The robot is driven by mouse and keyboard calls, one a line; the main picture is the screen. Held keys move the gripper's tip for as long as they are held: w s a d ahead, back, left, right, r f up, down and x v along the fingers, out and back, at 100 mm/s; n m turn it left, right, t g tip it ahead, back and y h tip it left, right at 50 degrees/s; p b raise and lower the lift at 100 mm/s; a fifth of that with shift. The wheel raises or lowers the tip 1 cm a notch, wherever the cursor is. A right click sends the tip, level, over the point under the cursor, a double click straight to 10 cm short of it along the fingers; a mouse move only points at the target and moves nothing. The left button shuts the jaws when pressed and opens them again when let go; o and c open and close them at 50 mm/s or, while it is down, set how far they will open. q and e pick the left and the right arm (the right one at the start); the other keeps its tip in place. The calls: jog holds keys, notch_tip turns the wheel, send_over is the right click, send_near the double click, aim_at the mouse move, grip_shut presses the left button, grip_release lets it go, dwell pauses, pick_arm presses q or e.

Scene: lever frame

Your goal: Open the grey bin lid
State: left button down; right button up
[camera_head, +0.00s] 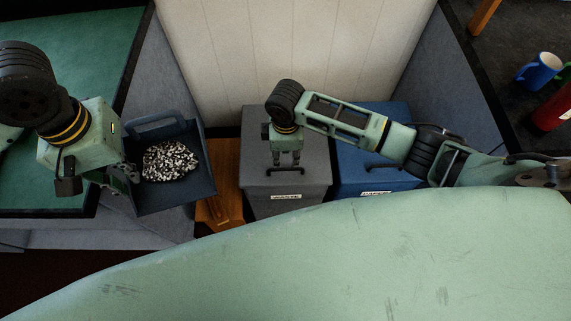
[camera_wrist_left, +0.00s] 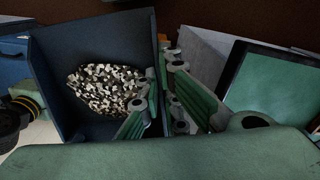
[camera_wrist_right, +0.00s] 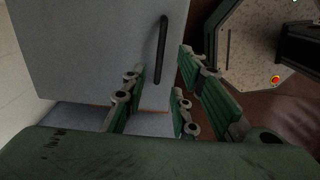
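The grey bin (camera_head: 285,208) stands upright in the middle of the head view, with a white label on its front. Its lid (camera_head: 255,175) is down and carries a black bar handle (camera_head: 286,169). My right gripper (camera_head: 287,160) is over the lid beside the handle, pointing down. In the right wrist view its fingers are spread, with the handle (camera_wrist_right: 161,50) ahead of the gap between them. My left gripper (camera_head: 128,178) is at the near left side of a dark blue tray (camera_head: 185,195). In the left wrist view its fingers (camera_wrist_left: 163,85) close around the tray's side.
The tray holds a heap of black-and-white bits (camera_head: 170,161). A blue bin (camera_head: 365,178) stands right beside the grey one, partly behind my right arm. A wooden piece (camera_head: 222,190) lies between tray and grey bin. A panelled wall (camera_head: 300,50) is behind. Mugs (camera_head: 540,72) stand far right.

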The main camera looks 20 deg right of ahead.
send_over(286, 165)
jog(key=s+a, duration=0.1)
jog(key=s, duration=0.2)
notch_tip(286, 165, down, 8)
jog(key=shift+r, duration=0.2)
jog(key=shift+c, duration=0.4)
grip_shut()
